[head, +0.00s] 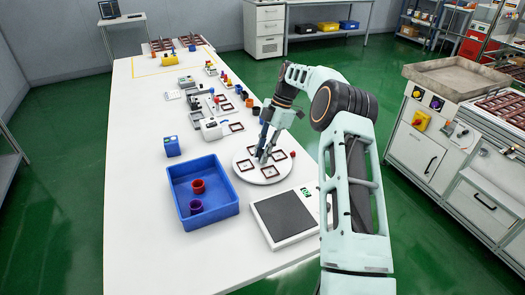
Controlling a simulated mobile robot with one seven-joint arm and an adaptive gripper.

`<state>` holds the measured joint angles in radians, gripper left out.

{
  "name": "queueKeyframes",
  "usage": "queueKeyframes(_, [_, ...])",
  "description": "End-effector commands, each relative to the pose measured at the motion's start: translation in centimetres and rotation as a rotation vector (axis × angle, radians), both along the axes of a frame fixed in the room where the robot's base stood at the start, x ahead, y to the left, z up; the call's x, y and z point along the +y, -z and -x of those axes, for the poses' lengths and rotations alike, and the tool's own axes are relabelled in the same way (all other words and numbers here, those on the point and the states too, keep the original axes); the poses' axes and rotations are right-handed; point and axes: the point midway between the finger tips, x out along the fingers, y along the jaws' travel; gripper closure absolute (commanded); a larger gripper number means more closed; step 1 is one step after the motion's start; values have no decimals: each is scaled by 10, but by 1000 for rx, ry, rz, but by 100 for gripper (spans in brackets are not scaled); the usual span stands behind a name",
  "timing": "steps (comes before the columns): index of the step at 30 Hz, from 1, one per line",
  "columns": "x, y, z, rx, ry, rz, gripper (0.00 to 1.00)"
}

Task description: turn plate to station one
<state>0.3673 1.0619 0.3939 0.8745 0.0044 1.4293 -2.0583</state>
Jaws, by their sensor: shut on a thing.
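The round white plate (271,178) lies on the long white table, with several dark-red square frames on it. A frame (245,165) sits on its left part and another (269,171) near its front. My gripper (262,157) reaches down over the plate from the right, its fingers close together near the plate's middle. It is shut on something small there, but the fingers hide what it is. No station mark can be read on the plate at this size.
A blue tray (236,206) with a red cup (198,187) and a purple cup (196,206) stands left of the plate. A dark-topped flat device (285,219) lies in front. Small devices crowd behind the plate.

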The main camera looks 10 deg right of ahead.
Motion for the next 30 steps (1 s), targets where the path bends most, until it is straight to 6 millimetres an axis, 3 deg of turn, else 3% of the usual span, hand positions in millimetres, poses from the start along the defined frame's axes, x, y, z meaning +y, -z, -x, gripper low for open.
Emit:
queueKeyframes(13, [0,1,0,1,-12,2,100])
queueKeyframes(14, [0,1,0,1,-12,2,80])
queueKeyframes(16, [0,1,1,1,-12,2,74])
queueKeyframes(25, [-1,-1,0,-1,-9,1,74])
queueKeyframes(30, [-8,-19,-4,-4,-8,1,74])
